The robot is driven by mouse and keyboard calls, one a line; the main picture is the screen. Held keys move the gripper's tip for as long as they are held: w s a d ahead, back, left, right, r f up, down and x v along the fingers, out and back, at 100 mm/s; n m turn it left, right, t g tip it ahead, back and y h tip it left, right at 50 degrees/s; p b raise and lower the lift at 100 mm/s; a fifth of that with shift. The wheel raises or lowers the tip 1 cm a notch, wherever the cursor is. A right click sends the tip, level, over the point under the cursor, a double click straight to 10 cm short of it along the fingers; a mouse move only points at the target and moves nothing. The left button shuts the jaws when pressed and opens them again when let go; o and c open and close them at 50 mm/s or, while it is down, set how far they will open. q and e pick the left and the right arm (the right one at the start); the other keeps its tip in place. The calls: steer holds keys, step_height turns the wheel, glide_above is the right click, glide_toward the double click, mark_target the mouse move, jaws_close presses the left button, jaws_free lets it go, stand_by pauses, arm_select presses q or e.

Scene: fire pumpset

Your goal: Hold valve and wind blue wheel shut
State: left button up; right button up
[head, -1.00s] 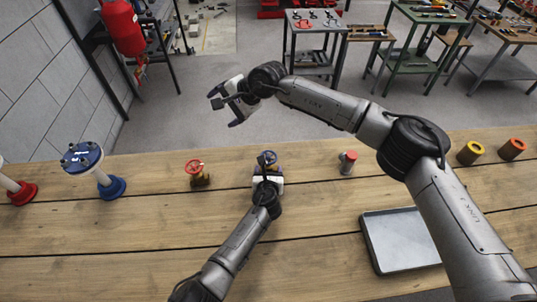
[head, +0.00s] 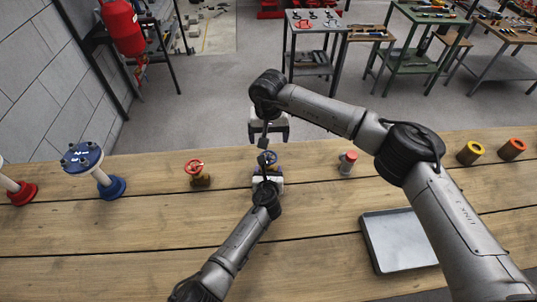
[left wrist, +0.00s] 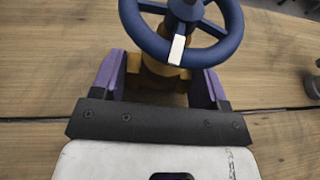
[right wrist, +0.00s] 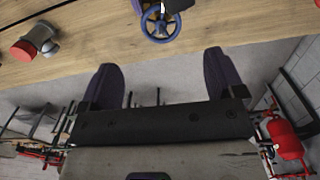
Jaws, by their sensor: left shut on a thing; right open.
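The valve has a blue handwheel (left wrist: 222,45) on a brass body (left wrist: 160,75), standing upright on the wooden bench in the left wrist view. A small white mark shows on the wheel's near rim. My left gripper (left wrist: 162,82) is shut on the brass body, a finger on each side, below the wheel. In the head view my left gripper (head: 267,180) largely hides the valve, with a bit of blue showing above it. My right gripper (head: 268,135) is open and empty, beyond and above the valve. In the right wrist view the blue wheel (right wrist: 147,28) lies past the open fingers (right wrist: 160,80).
A red-wheeled brass valve (head: 197,174) stands left of the valve, and a red-capped grey fitting (head: 347,162) stands to its right. A grey tray (head: 400,240) lies at the near right. Blue flanged pipe (head: 100,175) stands at the left. Bench between these is clear.

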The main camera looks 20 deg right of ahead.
mark_target(267, 157)
step_height(267, 157, down, 9)
steer(key=shift+f, duration=0.1)
stand_by(0.3)
steer(key=shift+c, duration=0.4)
steer(key=c, duration=0.8)
steer(key=shift+c, duration=0.3)
steer(key=m, duration=0.4)
steer(key=shift+a+m, duration=0.1)
steer(key=shift+m, duration=0.3)
steer(key=shift+w+m, duration=0.15)
steer(key=shift+m, duration=2.05)
